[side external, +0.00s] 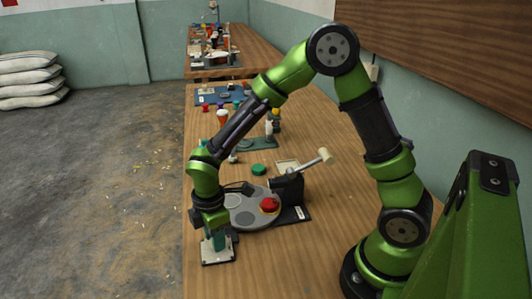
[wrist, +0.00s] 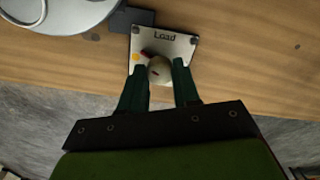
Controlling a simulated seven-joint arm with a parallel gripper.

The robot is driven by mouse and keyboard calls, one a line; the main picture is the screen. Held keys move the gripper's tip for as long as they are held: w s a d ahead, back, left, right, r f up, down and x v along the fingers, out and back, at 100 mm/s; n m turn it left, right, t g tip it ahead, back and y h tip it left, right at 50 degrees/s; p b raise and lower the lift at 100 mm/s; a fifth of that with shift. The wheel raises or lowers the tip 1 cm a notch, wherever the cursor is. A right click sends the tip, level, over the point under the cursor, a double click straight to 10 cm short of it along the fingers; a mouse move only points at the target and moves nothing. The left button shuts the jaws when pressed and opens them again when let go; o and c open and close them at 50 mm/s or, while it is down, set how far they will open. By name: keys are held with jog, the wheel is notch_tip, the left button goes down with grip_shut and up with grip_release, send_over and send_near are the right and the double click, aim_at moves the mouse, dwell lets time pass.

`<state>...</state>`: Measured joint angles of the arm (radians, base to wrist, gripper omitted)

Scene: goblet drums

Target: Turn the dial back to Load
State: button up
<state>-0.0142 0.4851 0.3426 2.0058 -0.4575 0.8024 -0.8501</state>
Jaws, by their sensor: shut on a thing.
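The dial is a cream round knob (wrist: 159,70) on a pale square plate (wrist: 181,43) near the table edge. The plate bears the word "Load" at its far side, and a yellow dot and a dark red mark show left of the knob. My gripper (wrist: 160,83) is shut on the knob, one dark green finger on each side. A small dark mark shows on the knob; I cannot tell its setting for sure. In the side view my gripper (side external: 217,243) points down over the plate (side external: 219,258) and hides the knob.
A grey round turntable (side external: 243,205) with a red piece (side external: 269,205) stands just behind the plate, beside a black lever press (side external: 289,190) with a pale handle. A green disc (side external: 259,169) lies beyond. Bare wooden table (side external: 300,260) lies to the right; the table edge is close on the left.

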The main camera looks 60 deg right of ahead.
jog(key=m, duration=0.6)
jog(key=shift+m, duration=0.3)
jog(key=m, duration=0.6)
jog(key=shift+m, duration=0.3)
jog(key=o, duration=1.1)
jog(key=shift+c, duration=0.2)
notch_tip(320, 180, up, 17)
